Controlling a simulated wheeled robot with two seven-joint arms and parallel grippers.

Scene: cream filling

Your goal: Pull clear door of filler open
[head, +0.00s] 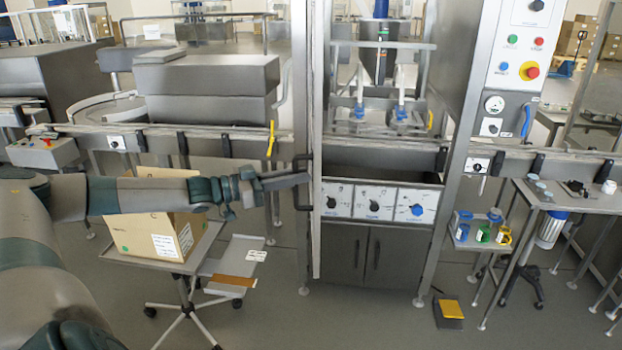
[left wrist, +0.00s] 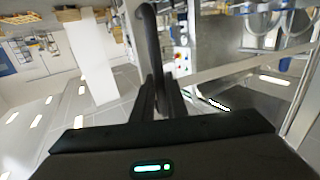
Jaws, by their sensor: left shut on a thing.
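The filler (head: 375,200) stands in the middle of the head view, with nozzles inside a metal frame. Its door (head: 317,120) shows as a tall narrow upright strip at the left side of the opening, seen nearly edge-on. A dark bar handle (head: 297,197) sits on the door's left side. My left gripper (head: 303,179) reaches in from the left and is shut on this handle. In the left wrist view the dark curved handle (left wrist: 150,40) runs up from between my left fingers (left wrist: 156,98). My right gripper is not in view.
A cardboard box (head: 145,232) on a wheeled stand is under my left forearm. A control column (head: 505,75) with buttons stands right of the filler. A side table (head: 565,198) is farther right. A yellow foot pedal (head: 451,309) lies on the floor. Floor before the filler is clear.

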